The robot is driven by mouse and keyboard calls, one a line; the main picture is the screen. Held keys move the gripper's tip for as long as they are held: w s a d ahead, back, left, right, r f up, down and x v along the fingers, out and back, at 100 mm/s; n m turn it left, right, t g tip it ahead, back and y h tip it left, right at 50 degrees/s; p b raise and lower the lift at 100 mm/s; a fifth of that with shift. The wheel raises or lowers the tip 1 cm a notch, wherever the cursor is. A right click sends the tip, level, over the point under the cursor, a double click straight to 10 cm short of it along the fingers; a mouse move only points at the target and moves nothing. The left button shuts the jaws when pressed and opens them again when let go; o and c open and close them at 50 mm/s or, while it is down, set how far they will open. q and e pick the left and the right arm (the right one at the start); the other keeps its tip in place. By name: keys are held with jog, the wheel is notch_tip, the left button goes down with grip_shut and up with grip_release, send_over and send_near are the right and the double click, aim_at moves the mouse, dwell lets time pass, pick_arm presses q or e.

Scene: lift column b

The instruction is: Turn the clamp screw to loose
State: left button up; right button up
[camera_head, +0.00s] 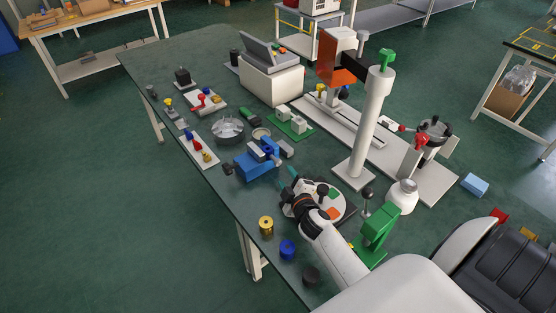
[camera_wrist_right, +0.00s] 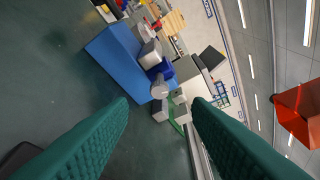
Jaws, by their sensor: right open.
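A blue vise-like block with grey jaws (camera_head: 254,166) stands on the dark bench, with a dark knob on its left side. In the wrist view the blue block (camera_wrist_right: 118,52) lies beyond the fingertips. A white column (camera_head: 371,120) rises on the right and has a green knob (camera_head: 386,57) at its top. I cannot tell for certain which part is the clamp screw. My right gripper (camera_head: 289,182) is low over the bench, just right of the blue block and apart from it. Its green fingers are open and empty in the wrist view (camera_wrist_right: 160,104). My left gripper is not in view.
A white disc (camera_head: 332,208) with coloured parts lies under my right wrist. A brass weight (camera_head: 266,226), a blue one (camera_head: 287,250) and a black one (camera_head: 311,275) stand along the near edge.

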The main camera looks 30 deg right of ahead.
aim_at(279, 164)
jog(key=x, duration=0.8)
jog(key=shift+w+f+b, duration=0.1)
jog(key=shift+b, duration=0.2)
jog(key=shift+w+d, duration=0.15)
jog(key=shift+w, duration=0.2)
jog(key=shift+w+d+f, duration=0.1)
jog(key=shift+w+f, duration=0.05)
jog(key=shift+w, duration=0.25)
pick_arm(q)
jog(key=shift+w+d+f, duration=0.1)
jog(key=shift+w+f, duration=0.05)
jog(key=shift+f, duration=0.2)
